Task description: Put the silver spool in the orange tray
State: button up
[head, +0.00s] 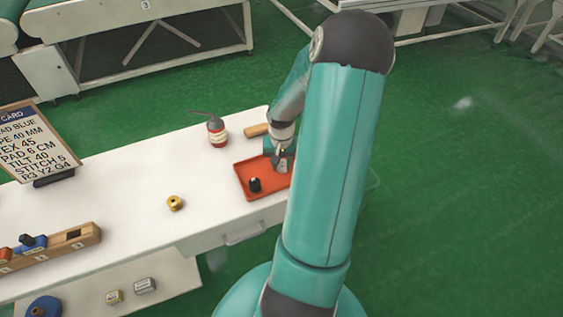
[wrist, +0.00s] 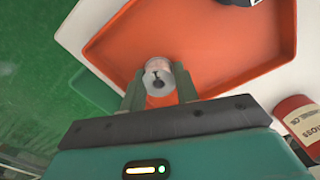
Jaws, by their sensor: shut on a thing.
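The orange tray (head: 248,184) lies on the white table, partly hidden behind my arm in the head view. In the wrist view its flat orange floor (wrist: 225,45) fills much of the picture. My gripper (wrist: 160,92) is over the tray, with its fingers shut on the silver spool (wrist: 158,78). The spool shows its round end with a dark centre hole. In the head view my gripper (head: 281,163) is at the right part of the tray, and the spool there is too small to make out. I cannot tell whether the spool touches the tray floor.
A gold spool (head: 175,203) sits left on the table. A wooden rack (head: 50,247) is at far left. The table between is clear.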

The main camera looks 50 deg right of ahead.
jog(key=o, duration=0.9)
jog(key=shift+o, duration=0.2)
notch_tip(320, 180, up, 12)
jog(key=shift+r, duration=0.15)
jog(key=w+a+r+n+t+h, duration=0.1)
jog(key=w+a+r+n, duration=0.15)
jog(key=a+r, duration=0.55)
jog(key=w+a+r+n+t+h, duration=0.1)
jog(key=w+a+r+n, duration=0.3)
jog(key=a, duration=0.8)
jog(key=s+a+r+n+t+y, duration=0.1)
jog(key=s+a+r+n, duration=0.1)
jog(key=a, duration=0.6)
jog(key=s+a+r+n+t+y, duration=0.1)
jog(key=s+a+r+n+t, duration=0.1)
jog(key=s+a+r, duration=0.2)
jog(key=s+a, duration=0.3)
jog(key=a, duration=0.1)
jog(key=shift+r+t, duration=0.3)
jog(key=shift+s+a, duration=0.1)
